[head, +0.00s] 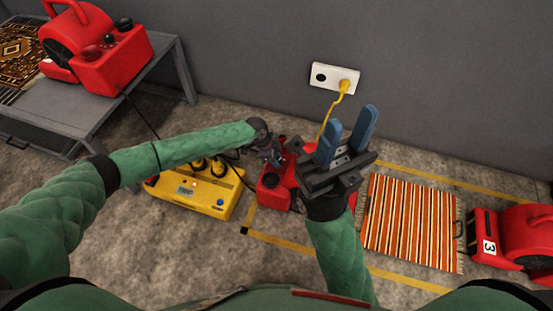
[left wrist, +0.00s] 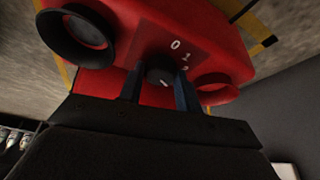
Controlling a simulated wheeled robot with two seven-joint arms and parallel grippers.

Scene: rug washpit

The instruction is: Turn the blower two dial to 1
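Blower two, as I take it, is the red blower (head: 270,194) on the floor within the yellow-taped area; no number on it is readable. Its black dial (left wrist: 160,72) shows in the left wrist view, beside the printed marks 0, 1 and 2. A light mark shows on the knob, but its setting is unclear. My left gripper (head: 276,158) is at this blower. Its two blue fingers (left wrist: 159,85) stand either side of the dial; whether both touch it is unclear. My right gripper (head: 352,117) is open and empty, raised above the blower and partly hiding it.
A yellow power box (head: 195,196) with plugs stands left of the blower. A striped rug (head: 410,222) lies to the right, then a red blower marked 3 (head: 515,236). Another red blower (head: 95,45) sits on a grey table (head: 75,102). A yellow cord (head: 330,115) runs to the wall socket (head: 334,78).

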